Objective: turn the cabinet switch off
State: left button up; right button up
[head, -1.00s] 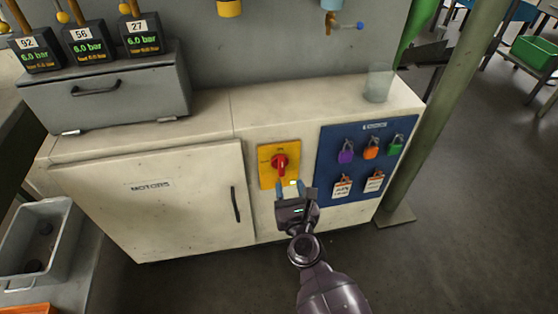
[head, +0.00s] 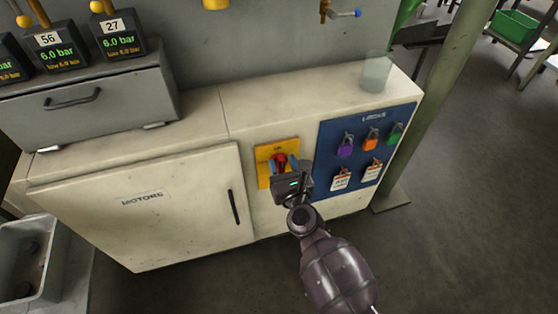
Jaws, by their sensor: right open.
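The cabinet switch is a red rotary handle (head: 280,160) on a yellow plate (head: 263,172), on the front of the cream cabinet (head: 180,215) right of the door marked MOTORS. My right gripper (head: 284,167) is at the switch with its jaws open, its fingertips either side of the red handle as far as I can see. The gripper body hides the lower part of the handle and plate, so I cannot tell whether the fingers touch the handle. My left gripper is not in view.
A blue LOCKS board (head: 365,150) with purple, orange and green padlocks and two tags is just right of the gripper. A clear cup (head: 376,74) stands on the cabinet top. A grey drawer box (head: 90,100) is at the left. A green post (head: 440,100) stands at the right.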

jog(key=shift+c, duration=0.4)
grip_shut()
jog(key=n, duration=0.2)
jog(key=a+n, duration=0.1)
jog(key=n, duration=0.1)
jog(key=shift+s+f, duration=0.1)
jog(key=shift+s, duration=0.05)
jog(key=n, duration=0.3)
jog(key=a+n, duration=0.1)
jog(key=n, duration=0.1)
jog(key=shift+s+f, duration=0.15)
jog(key=shift+f, duration=0.15)
jog(key=shift+s+a+f+n+p, duration=0.1)
jog(key=shift+f+n, duration=0.2)
jog(key=shift+n, duration=1.2)
jog(key=shift+w+a+f+n+p, duration=0.15)
jog(key=shift+f+n, duration=0.2)
jog(key=shift+n, duration=1.15)
jog(key=shift+s+a+f+n+p, duration=0.15)
jog(key=shift+f+n, duration=0.15)
jog(key=shift+n, duration=1.2)
